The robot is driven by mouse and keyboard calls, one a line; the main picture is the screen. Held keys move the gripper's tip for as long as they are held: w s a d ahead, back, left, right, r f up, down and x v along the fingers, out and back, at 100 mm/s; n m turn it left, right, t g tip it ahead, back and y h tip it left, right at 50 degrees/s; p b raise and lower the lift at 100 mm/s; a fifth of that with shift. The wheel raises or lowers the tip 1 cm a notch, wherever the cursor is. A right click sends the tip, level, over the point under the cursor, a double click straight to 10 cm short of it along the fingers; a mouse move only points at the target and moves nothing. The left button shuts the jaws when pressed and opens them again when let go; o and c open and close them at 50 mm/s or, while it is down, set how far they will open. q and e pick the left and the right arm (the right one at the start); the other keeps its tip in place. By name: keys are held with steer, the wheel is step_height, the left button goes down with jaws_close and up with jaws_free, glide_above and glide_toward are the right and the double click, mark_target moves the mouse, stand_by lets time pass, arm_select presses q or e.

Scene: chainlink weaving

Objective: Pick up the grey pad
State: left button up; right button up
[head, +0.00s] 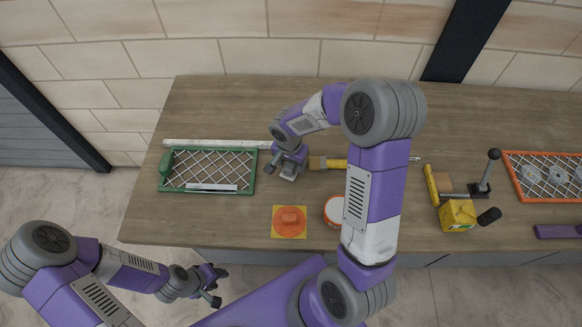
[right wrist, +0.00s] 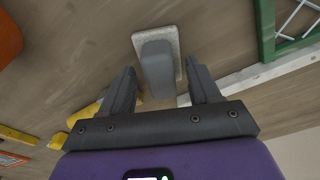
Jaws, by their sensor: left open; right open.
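The grey pad (right wrist: 139,40) lies on the wooden bench in the right wrist view, a pale flat base with a darker grey block handle on top. My right gripper (right wrist: 162,78) is open above it, with its fingers on either side of the handle; I cannot tell whether they touch it. In the head view the right gripper (head: 290,168) is over the bench just right of the green frame and mostly hides the pad. My left gripper (head: 213,286) is open and empty, off the bench's front edge.
A green mesh frame (head: 164,181) and white strip (head: 215,143) lie left of the pad. An orange pad on a yellow square (head: 289,221), an orange-rimmed tub (head: 334,210) and a yellow-handled tool (head: 326,163) are close by. A yellow box (head: 458,215) stands farther right.

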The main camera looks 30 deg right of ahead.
steer(key=shift+f, duration=0.2)
steer(key=shift+w, duration=0.1)
jaws_close()
step_height(320, 180, up, 10)
steer(key=shift+r+p, duration=0.1)
steer(key=shift+p, duration=0.8)
